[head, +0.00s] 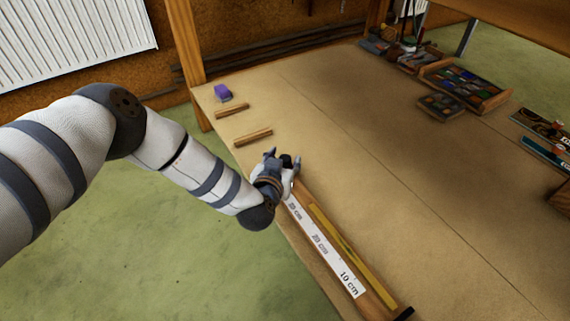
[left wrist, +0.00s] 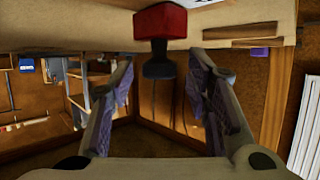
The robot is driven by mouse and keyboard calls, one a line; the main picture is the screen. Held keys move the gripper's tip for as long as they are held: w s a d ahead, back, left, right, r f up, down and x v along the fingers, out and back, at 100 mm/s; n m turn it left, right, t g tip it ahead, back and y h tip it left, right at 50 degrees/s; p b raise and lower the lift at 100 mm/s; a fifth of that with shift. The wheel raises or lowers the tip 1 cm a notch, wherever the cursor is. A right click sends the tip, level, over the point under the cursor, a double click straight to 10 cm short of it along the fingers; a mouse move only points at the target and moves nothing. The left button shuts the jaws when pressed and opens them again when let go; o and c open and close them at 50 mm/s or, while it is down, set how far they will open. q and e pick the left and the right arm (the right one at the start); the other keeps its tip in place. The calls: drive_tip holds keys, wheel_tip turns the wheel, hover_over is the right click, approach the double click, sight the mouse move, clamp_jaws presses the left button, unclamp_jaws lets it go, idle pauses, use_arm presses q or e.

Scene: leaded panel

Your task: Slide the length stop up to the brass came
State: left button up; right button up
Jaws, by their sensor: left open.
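The brass came (head: 345,243) is a long yellow strip lying on a wooden board beside a white scale marked in cm. My left gripper (head: 284,160) is at the board's far end, its fingers apart. In the left wrist view, a red block with a dark grey knob, which looks like the length stop (left wrist: 160,22), stands at the bench edge. It lies ahead of the gap between my open fingers (left wrist: 160,88), and I cannot tell whether they touch it. In the head view the stop is mostly hidden by my gripper. My right gripper is out of view.
The white scale (head: 321,243) runs along the bench's near edge. Two wooden strips (head: 253,137) and a purple block (head: 222,93) lie beyond my gripper. A tray of coloured pieces (head: 465,86) is at the back right. The middle of the bench (head: 430,180) is clear.

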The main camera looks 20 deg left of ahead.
use_arm(q)
clamp_jaws()
drive_tip(key=s+d+p, duration=0.1)
drive_tip(key=s+d, duration=0.1)
drive_tip(key=d, duration=0.1)
drive_tip(key=s+d+p, duration=0.1)
drive_tip(key=s+d, duration=0.1)
drive_tip(key=d, duration=0.1)
drive_tip(key=s+d+p, duration=0.2)
drive_tip(key=s+d, duration=0.1)
drive_tip(key=shift+r, duration=0.1)
drive_tip(key=shift+s+d, duration=0.3)
drive_tip(key=shift+d, duration=0.1)
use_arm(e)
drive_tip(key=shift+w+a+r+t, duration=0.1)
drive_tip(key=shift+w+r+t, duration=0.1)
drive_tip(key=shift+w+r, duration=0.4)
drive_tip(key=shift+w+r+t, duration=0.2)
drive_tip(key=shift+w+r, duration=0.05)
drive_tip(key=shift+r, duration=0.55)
use_arm(q)
unclamp_jaws()
drive_tip(key=v, duration=1.2)
